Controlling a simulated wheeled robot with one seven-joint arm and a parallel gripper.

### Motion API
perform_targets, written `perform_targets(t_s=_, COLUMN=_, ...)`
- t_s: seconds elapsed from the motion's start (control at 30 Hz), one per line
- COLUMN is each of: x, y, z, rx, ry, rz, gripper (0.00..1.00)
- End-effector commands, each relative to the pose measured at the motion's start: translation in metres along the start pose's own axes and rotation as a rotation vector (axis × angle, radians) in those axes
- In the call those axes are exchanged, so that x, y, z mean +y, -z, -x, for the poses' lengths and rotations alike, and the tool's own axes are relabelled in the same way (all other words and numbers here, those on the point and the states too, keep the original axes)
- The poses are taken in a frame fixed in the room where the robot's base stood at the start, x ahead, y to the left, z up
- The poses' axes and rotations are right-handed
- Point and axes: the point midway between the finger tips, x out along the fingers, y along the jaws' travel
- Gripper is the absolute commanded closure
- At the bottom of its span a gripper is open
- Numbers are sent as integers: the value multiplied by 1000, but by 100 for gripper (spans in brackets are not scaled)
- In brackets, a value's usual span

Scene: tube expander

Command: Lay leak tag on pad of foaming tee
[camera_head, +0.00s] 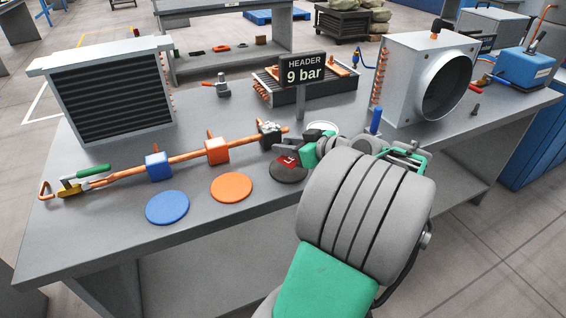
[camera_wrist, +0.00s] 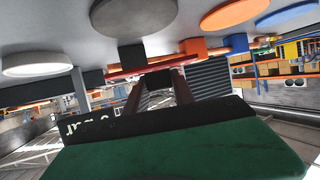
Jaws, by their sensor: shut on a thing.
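My gripper (camera_head: 291,150) is shut on the red leak tag (camera_head: 287,160), which shows over the dark grey pad (camera_head: 290,173). Whether the tag touches the pad is unclear. In the wrist view, the fingers (camera_wrist: 158,84) are close together, with a red strip (camera_wrist: 135,69) at their tips and the dark grey pad (camera_wrist: 134,18) beyond. A copper pipe carries a blue tee (camera_head: 158,166), an orange tee (camera_head: 217,151) and a dark tee (camera_head: 269,131) with pale, foam-like specks. The blue pad (camera_head: 167,208) and orange pad (camera_head: 231,187) lie in front of their tees.
A "HEADER 9 bar" sign (camera_head: 304,72) stands behind the pipe, and a white round dish (camera_head: 322,127) is beside my gripper. A finned coil unit (camera_head: 110,92) stands at left, a ducted housing (camera_head: 405,75) at right. The bench front left of the blue pad is clear.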

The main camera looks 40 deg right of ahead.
Motion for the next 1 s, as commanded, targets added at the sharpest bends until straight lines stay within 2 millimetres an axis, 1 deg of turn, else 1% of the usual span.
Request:
perform_targets(t_s=0.03, x=2, y=-6, z=-10, rx=0, ry=4, rz=0, gripper=100)
perform_targets(t_s=0.07, x=4, y=-8, z=-15, rx=0, ry=3, rz=2, gripper=100)
perform_targets(t_s=0.27, x=11, y=-21, z=-35, rx=0, ry=1, rz=2, gripper=100)
perform_targets(t_s=0.4, x=12, y=-45, z=-44, rx=0, ry=0, rz=-1, gripper=100)
perform_targets(t_s=0.47, x=12, y=-48, z=-46, rx=1, ry=-2, rz=2, gripper=100)
perform_targets(t_s=0.67, x=12, y=-48, z=-46, rx=1, ry=-2, rz=3, gripper=100)
perform_targets(t_s=0.77, x=12, y=-52, z=-47, rx=1, ry=-2, rz=3, gripper=100)
perform_targets(t_s=0.8, x=12, y=-52, z=-47, rx=1, ry=-2, rz=3, gripper=69)
perform_targets(t_s=1.0, x=12, y=-51, z=-47, rx=1, ry=-2, rz=3, gripper=53)
